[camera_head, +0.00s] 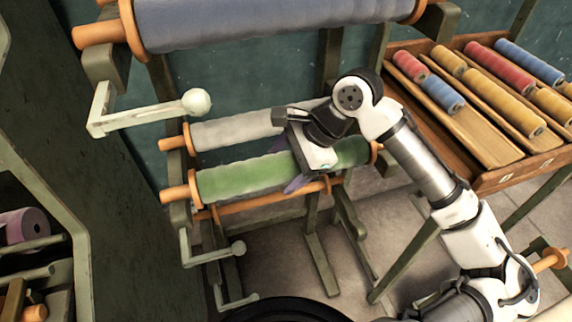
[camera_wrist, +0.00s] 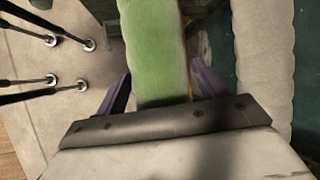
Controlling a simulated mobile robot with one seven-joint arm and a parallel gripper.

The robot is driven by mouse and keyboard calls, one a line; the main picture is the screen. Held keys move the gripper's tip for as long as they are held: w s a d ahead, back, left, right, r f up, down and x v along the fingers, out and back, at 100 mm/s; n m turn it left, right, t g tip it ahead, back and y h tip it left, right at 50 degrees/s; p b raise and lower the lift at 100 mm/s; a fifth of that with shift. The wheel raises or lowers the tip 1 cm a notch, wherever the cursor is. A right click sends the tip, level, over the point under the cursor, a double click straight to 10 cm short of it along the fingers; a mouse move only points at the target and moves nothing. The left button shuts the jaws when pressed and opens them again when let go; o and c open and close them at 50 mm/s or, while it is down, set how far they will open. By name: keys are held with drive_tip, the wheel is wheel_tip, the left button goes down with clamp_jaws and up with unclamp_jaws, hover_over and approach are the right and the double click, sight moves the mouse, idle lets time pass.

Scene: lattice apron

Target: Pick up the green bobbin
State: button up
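The green bobbin (camera_head: 247,178) is a long roll with orange ends, lying across the frame below a pale grey roll. My gripper (camera_head: 300,180) is over its right part, hiding a stretch of it. In the wrist view, the green bobbin (camera_wrist: 155,50) runs between the two purple fingers of my gripper (camera_wrist: 160,85). The fingers are spread, one on each side, with a narrow gap showing at the left one. Whether the tips touch it is hard to see. The bobbin still lies level in the frame.
The pale grey roll (camera_head: 232,129) lies close behind, also beside the right finger in the wrist view (camera_wrist: 265,60). A large blue-grey roll (camera_head: 270,22) is above. Pale crank arms (camera_head: 150,112) stick out at left. A wooden tray (camera_head: 500,178) of coloured spools stands at right.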

drive_tip(key=c, duration=1.1)
drive_tip(key=shift+o, duration=0.2)
drive_tip(key=shift+r, duration=0.1)
